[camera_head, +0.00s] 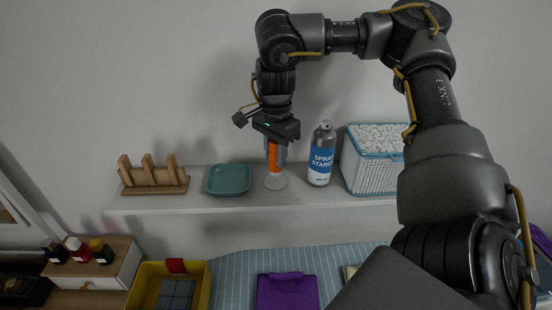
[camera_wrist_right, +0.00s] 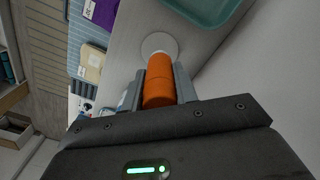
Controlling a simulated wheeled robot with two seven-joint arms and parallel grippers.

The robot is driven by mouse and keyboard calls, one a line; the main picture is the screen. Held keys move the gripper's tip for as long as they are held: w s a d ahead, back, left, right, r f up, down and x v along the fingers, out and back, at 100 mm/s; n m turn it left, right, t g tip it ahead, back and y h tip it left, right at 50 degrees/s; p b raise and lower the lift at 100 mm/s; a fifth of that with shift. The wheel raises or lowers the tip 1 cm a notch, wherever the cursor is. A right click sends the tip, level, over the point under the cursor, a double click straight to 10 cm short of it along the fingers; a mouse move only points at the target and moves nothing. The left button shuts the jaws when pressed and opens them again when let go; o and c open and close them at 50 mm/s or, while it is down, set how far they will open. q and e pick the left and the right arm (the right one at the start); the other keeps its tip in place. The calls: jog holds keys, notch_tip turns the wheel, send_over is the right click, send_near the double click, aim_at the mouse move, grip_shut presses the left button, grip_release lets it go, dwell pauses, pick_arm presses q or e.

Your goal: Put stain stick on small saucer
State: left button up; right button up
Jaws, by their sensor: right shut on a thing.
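The stain stick (camera_head: 273,156) is an orange cylinder, held upright in my right gripper (camera_head: 275,158) above or on the small saucer (camera_head: 275,183). The saucer is a small pale round dish on the white shelf. In the right wrist view the stick (camera_wrist_right: 159,84) sits between the two grey fingers (camera_wrist_right: 160,88), and the saucer (camera_wrist_right: 158,42) shows just past its far end. I cannot tell whether the stick touches the saucer. My left gripper is not in view.
On the shelf (camera_head: 245,202), a teal tray (camera_head: 229,180) and wooden rack (camera_head: 152,178) stand left of the saucer. A spray starch can (camera_head: 321,155) and a lidded white basket (camera_head: 372,168) stand to its right. Below are a yellow bin (camera_head: 143,284) and a purple item (camera_head: 287,292).

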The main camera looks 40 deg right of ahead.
jog(key=shift+f+p, duration=0.3)
jog(key=shift+f, duration=0.65)
jog(key=shift+d+f, duration=0.15)
jog(key=shift+f, duration=0.2)
jog(key=shift+s+f, duration=0.1)
jog(key=shift+f, duration=0.05)
jog(key=o, duration=1)
